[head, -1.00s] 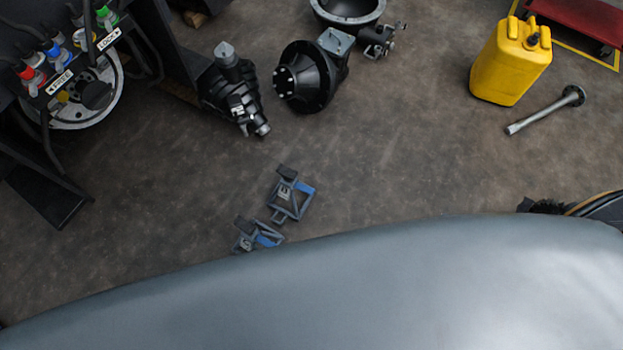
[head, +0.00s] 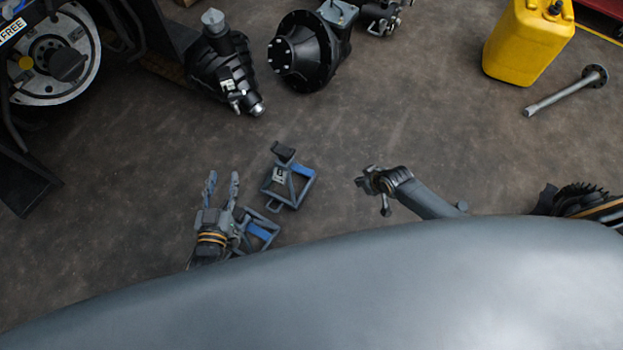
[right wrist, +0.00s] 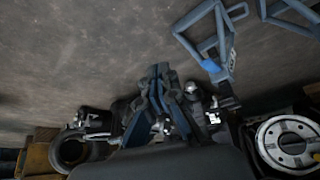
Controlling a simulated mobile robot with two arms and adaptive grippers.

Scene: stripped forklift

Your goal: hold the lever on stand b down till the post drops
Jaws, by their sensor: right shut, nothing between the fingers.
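Two small grey metal stands with blue levers are on the floor in the head view. The farther stand (head: 288,184) is fully in view, its blue lever (head: 302,170) on the right side. The nearer stand (head: 258,234) is partly hidden by my left gripper and my own body. Their letters are too small to read surely. My left gripper (head: 222,178) is open and empty, just left of the nearer stand. My right gripper (head: 366,184) is shut and empty, right of the farther stand and apart from it. In the right wrist view its closed fingers (right wrist: 159,82) point toward the floor; a stand (right wrist: 215,40) shows at upper right.
Black machine parts (head: 300,50) lie at the back. A yellow canister (head: 528,45) and a metal shaft (head: 568,90) are at right. A wheel hub (head: 55,55) is at upper left. The floor around the stands is clear.

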